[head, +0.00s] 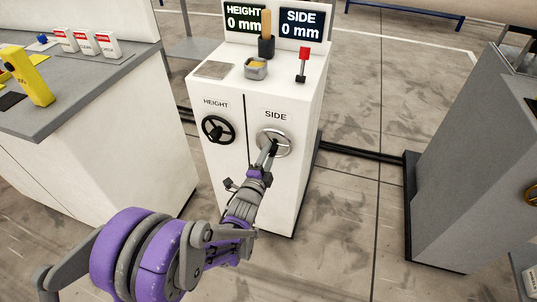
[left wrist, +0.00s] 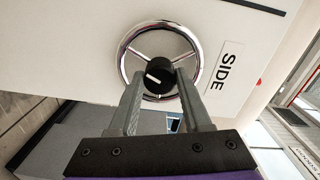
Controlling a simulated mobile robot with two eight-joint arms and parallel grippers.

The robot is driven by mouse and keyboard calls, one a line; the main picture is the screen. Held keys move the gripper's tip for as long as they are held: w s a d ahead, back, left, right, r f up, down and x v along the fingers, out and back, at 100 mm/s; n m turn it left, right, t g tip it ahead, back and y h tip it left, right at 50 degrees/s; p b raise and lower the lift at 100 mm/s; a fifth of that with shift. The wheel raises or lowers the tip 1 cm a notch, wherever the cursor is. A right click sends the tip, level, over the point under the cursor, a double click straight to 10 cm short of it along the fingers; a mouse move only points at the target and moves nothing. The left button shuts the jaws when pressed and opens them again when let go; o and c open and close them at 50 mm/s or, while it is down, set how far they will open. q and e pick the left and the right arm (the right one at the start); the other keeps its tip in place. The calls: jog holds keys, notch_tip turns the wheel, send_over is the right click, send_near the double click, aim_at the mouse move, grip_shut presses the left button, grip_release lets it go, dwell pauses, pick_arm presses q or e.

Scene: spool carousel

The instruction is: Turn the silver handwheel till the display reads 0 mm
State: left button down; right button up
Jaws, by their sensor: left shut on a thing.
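The silver handwheel (head: 283,135) sits under the SIDE label on the front of the white cabinet. In the left wrist view it shows as a chrome ring (left wrist: 126,50) with spokes and a black hub knob (left wrist: 158,74) bearing a white line. My left gripper (head: 271,148) reaches the wheel's middle. Its two fingers (left wrist: 160,82) lie on either side of the black hub knob and are shut on it. The SIDE display (head: 301,25) reads 0 mm. The HEIGHT display (head: 244,16) also reads 0 mm. My right gripper is not in view.
A black handwheel (head: 218,129) is left of the silver one, under HEIGHT. A grey-topped counter (head: 110,88) is at left, a grey machine (head: 470,160) at right.

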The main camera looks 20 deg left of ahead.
pick_arm(q)
jog(key=shift+m, duration=0.6)
jog(key=shift+c, duration=1.7)
grip_release()
jog(key=shift+s, duration=0.1)
jog(key=s, duration=1)
jog(key=shift+s+a+p, duration=0.2)
jog(key=shift+s+p, duration=0.1)
